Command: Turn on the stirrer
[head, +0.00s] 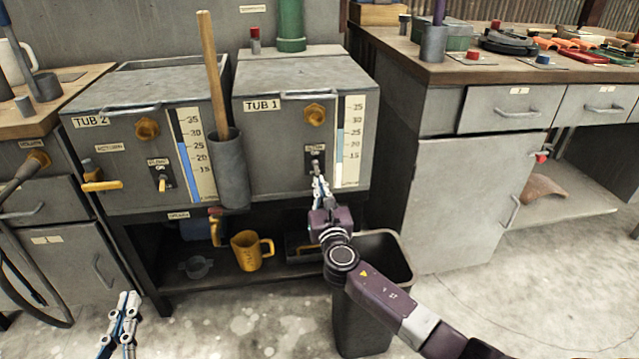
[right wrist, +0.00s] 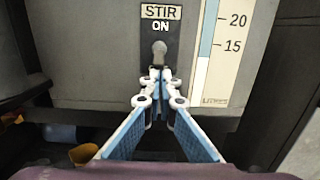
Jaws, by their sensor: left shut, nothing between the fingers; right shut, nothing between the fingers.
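The stirrer switch is a small metal toggle (right wrist: 159,48) on a black plate marked STIR and ON, on the front of the tub 1 box (head: 262,160). In the head view the switch plate (head: 311,155) is just above my right gripper (head: 318,180). My right gripper (right wrist: 158,75) is shut and empty, its tips right at the lower part of the toggle; I cannot tell whether they touch it. My left gripper (head: 128,300) is shut and empty, low at the bottom left, away from the tubs.
The tub 2 box (head: 110,135) stands left, with a pump switch (head: 161,175) and a yellow-handled valve (head: 102,186). A grey holder (head: 230,180) with a wooden pole is between the tubs. A yellow jug (head: 248,252) stands on the lower shelf. A dark bin (head: 385,258) stands below my right arm.

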